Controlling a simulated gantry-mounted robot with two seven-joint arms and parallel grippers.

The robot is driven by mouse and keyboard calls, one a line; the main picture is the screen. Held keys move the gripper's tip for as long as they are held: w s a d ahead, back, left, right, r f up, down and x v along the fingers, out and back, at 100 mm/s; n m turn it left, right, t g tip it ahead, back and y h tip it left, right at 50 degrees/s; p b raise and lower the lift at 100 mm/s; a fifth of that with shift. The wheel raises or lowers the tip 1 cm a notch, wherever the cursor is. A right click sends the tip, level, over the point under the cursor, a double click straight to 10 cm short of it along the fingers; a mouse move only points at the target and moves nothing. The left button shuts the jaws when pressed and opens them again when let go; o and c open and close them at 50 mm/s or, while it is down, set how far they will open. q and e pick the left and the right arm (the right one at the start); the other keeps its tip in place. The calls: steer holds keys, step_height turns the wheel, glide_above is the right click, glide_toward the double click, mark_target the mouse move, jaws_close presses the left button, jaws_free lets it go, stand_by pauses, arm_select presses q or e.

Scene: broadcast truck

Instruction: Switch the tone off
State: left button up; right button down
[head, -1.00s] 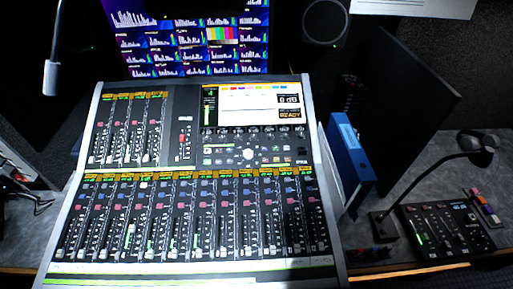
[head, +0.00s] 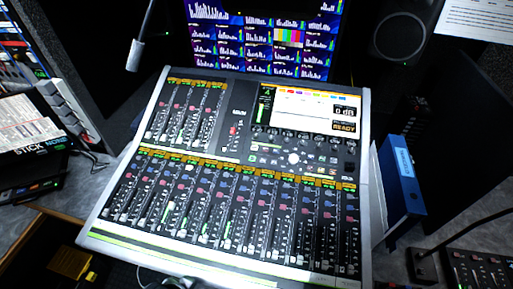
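The audio mixing console (head: 225,262) fills the middle of the head view, with rows of faders and small coloured buttons. Its screen (head: 312,110) at the upper right reads "0 dB" and "READY". Below the screen are a row of knobs, several small buttons and a pale round control (head: 294,158). I cannot read which control is marked for tone. A multi-image monitor (head: 262,40) behind the console shows level graphs and a colour-bar tile. Neither of my grippers is in view.
A gooseneck microphone (head: 135,55) hangs at the upper left. A blue binder (head: 403,185) stands right of the console. A small control panel (head: 480,270) is at the lower right. Boxes and equipment (head: 35,140) crowd the left side. A speaker (head: 402,38) stands behind.

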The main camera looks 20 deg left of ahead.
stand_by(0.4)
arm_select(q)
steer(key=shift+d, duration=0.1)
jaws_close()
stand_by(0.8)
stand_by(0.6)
